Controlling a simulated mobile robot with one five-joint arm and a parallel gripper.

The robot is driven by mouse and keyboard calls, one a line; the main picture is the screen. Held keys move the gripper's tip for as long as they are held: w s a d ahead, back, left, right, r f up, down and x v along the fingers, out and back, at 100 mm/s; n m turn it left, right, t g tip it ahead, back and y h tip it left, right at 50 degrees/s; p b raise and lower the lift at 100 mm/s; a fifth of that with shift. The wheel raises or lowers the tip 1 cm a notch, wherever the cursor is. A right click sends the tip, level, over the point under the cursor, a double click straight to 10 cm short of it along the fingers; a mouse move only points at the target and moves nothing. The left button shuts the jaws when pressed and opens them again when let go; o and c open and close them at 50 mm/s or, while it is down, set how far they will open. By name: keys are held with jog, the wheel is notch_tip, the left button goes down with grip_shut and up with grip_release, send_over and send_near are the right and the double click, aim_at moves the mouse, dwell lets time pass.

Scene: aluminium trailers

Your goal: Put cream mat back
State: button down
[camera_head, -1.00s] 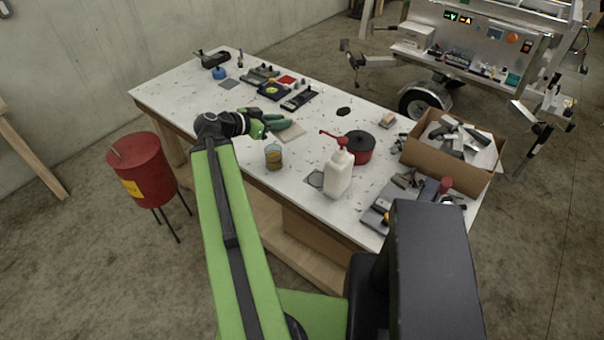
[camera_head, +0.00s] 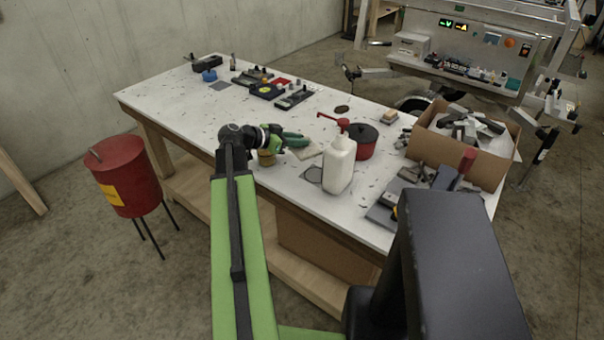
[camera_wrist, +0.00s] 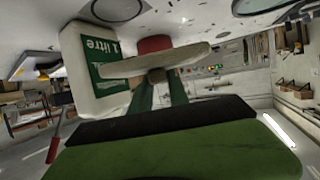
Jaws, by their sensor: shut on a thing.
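My gripper (camera_head: 303,141) is over the front half of the white table, left of the white bottle. It is shut on the cream mat (camera_head: 308,149), a thin flat pale square mostly below and right of the fingers. In the wrist view, the mat (camera_wrist: 155,62) shows nearly edge-on as a beige slab across the green fingers (camera_wrist: 160,80). The white bottle with a green "1 litre" label (camera_wrist: 98,65) is close behind it. From the head view I cannot tell how far the mat is above the table.
The white bottle (camera_head: 339,165) stands just right of the mat, with a red pot with a dark lid (camera_head: 363,142) behind it. An amber jar (camera_head: 266,158) is partly hidden by my arm. A dark-outlined grey square (camera_head: 313,174) lies beside the bottle. A cardboard box (camera_head: 460,150) is at right.

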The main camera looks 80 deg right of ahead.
aim_at(299, 171)
notch_tip(299, 171, down, 10)
jog(key=b, duration=0.9)
jog(key=shift+f+b, duration=0.1)
jog(key=shift+b, duration=0.2)
jog(key=shift+r, duration=0.25)
jog(key=shift+f, duration=0.25)
jog(key=c, duration=1.3)
grip_release()
jog(key=shift+r, duration=0.1)
jog(key=shift+o, duration=0.2)
jog(key=shift+r, duration=0.1)
jog(key=shift+w+a+r+p, duration=0.15)
jog(key=shift+r+p, duration=0.1)
jog(key=shift+p, duration=0.2)
jog(key=p+v, duration=0.4)
jog(key=v, duration=0.6)
jog(key=shift+w+a+r, duration=0.1)
jog(key=shift+w+r, duration=0.1)
jog(key=shift+w, duration=0.05)
jog(key=shift+w+a, duration=0.25)
jog(key=shift+w, duration=0.05)
